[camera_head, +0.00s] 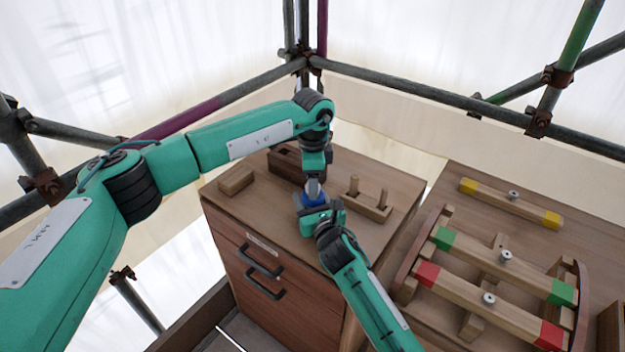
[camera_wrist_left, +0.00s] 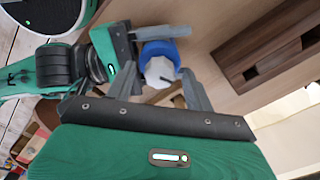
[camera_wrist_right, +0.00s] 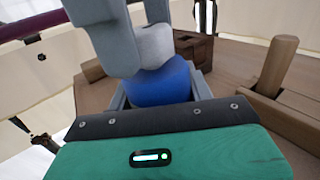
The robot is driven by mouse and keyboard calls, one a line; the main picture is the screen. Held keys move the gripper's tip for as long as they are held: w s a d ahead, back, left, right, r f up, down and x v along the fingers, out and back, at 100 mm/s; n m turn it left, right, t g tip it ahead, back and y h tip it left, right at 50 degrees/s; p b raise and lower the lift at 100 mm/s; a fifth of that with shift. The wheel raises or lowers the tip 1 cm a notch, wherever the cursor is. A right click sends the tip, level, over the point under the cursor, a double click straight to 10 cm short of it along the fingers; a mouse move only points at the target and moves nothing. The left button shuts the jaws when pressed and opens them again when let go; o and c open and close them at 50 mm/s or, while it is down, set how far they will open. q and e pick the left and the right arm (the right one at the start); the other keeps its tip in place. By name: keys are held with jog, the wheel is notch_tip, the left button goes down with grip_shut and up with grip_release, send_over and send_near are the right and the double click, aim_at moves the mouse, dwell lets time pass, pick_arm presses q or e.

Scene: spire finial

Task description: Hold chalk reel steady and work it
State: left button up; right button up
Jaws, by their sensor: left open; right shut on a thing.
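The chalk reel has a blue body (camera_head: 316,198) with a pale grey-white part on its top end, which shows clearly in the right wrist view (camera_wrist_right: 155,46). My right gripper (camera_head: 322,210) is shut on the blue body and holds it above the cabinet's near edge. My left gripper (camera_head: 314,183) points down from above, its open fingers on either side of the pale top part. In the left wrist view the reel (camera_wrist_left: 160,50) lies between the left fingertips. I cannot tell whether they touch it.
The wooden cabinet (camera_head: 285,235) carries a small wood block (camera_head: 236,181), a dark slotted box (camera_head: 286,163) and a two-peg stand (camera_head: 368,203). A table on the right holds a wooden frame with coloured-end bars (camera_head: 490,300). Scaffold pipes (camera_head: 460,100) run behind.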

pick_arm(q)
jog(key=c, duration=1)
jog(key=shift+m, duration=0.3)
